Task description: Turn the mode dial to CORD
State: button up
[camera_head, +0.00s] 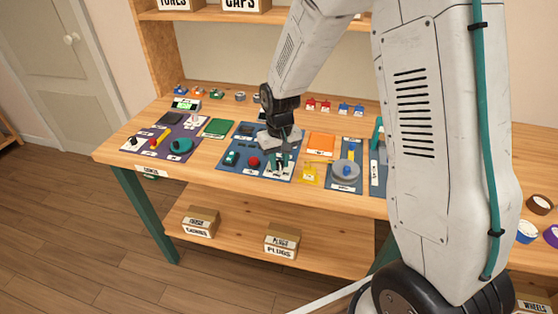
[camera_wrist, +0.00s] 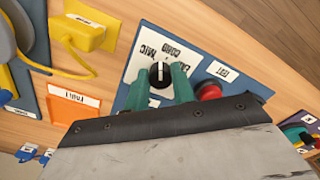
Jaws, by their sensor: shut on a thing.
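The mode dial (camera_wrist: 157,76) is a black knob with a white line, on a white plate (camera_wrist: 137,70) in the wrist view. MIC, CORD and a third, partly readable label lie along the plate above the knob in that view. The white line runs roughly up and down the picture, on the labels' side; its exact setting is too small to tell. My gripper (camera_wrist: 160,88) has its two teal fingers on either side of the knob, shut on it. In the head view my gripper (camera_head: 281,155) is down at the blue panel (camera_head: 228,172), and the dial is hidden there.
A red button (camera_wrist: 209,91) sits close beside one finger. A yellow block with a cable (camera_wrist: 80,33) and an orange card (camera_wrist: 74,101) lie on the other side. The bench (camera_head: 215,178) holds several other mats, with bare wood along its front edge.

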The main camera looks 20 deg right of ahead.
aim_at(279, 162)
jog(key=m, duration=0.4)
jog(key=shift+w+r+m, duration=0.1)
jog(key=shift+m, duration=0.3)
dwell(0.4)
jog(key=o, duration=1)
jog(key=shift+r, duration=3.85)
